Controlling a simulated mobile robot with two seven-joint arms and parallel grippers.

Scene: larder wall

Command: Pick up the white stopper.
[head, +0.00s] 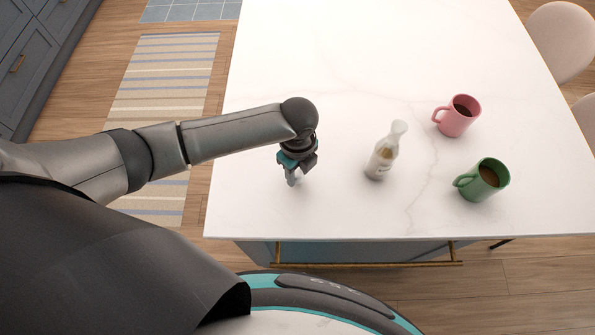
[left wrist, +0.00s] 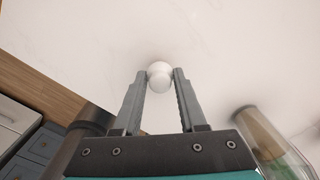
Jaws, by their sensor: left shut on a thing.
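The white stopper (left wrist: 160,76) is a small, rounded, glossy white piece, seen in the left wrist view between my fingertips. My left gripper (head: 294,181) is shut on it, with one finger on each side. In the head view the gripper points down over the near left part of the white worktop, and the stopper is mostly hidden by the fingers. I cannot tell whether the stopper touches the worktop. My right gripper is in neither view.
A pink mug (head: 459,119) and a green mug (head: 486,182), both with dark drink, stand farther right. The worktop's far part is clear.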

